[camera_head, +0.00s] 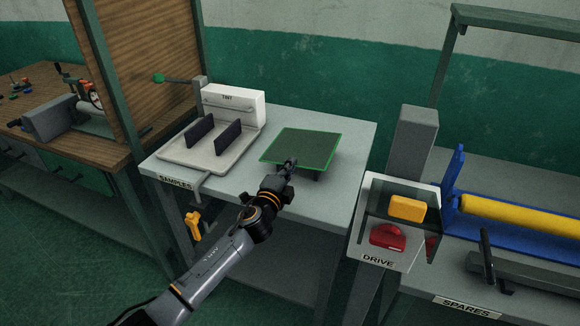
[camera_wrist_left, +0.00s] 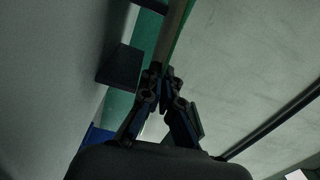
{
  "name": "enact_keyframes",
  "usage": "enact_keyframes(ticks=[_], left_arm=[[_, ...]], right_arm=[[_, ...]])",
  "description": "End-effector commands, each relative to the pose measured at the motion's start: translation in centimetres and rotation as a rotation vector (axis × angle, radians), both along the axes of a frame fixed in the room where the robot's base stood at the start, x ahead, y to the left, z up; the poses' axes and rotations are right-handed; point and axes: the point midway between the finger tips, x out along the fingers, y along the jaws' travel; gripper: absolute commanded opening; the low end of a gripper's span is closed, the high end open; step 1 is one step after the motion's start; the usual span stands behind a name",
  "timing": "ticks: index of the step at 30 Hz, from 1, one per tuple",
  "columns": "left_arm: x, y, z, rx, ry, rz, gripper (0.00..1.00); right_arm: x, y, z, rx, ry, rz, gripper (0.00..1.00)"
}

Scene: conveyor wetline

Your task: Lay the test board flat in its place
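The test board, a thin flat dark-green plate with a brighter green edge (camera_head: 302,147), is level or nearly level over the right part of the grey table (camera_head: 350,130). My left gripper (camera_head: 291,163) is at its near edge, fingers close together on that edge. In the left wrist view the gripper's fingertips (camera_wrist_left: 163,78) meet at the board's thin edge strip (camera_wrist_left: 172,35). A short dark support (camera_head: 317,177) shows below the board's near side; I cannot tell whether the board rests on it. My right gripper is out of view.
A white tester (camera_head: 234,105) with two upright dark plates on its base stands left of the board. A clamp with a yellow handle (camera_head: 193,225) hangs at the table's front. The DRIVE box (camera_head: 385,262) with red and yellow controls and a blue-framed yellow roller (camera_head: 515,214) are at right.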

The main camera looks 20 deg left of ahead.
Motion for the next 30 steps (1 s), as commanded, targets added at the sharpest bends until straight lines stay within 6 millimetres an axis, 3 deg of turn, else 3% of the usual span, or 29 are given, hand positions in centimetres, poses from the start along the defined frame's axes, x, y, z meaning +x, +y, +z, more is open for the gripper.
enact_keyframes(ticks=[19, 22, 30], left_arm=[[0.01, -0.02, -0.78, 0.0, -0.001, -0.001, 0.0], [0.01, -0.01, -0.69, 0.0, -0.001, -0.001, 0.22], [0.01, 0.0, -0.73, 0.0, -0.001, 0.0, 0.23]], right_arm=[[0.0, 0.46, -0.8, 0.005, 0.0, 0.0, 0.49], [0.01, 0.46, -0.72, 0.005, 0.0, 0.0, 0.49], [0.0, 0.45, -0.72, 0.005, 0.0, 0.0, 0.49]])
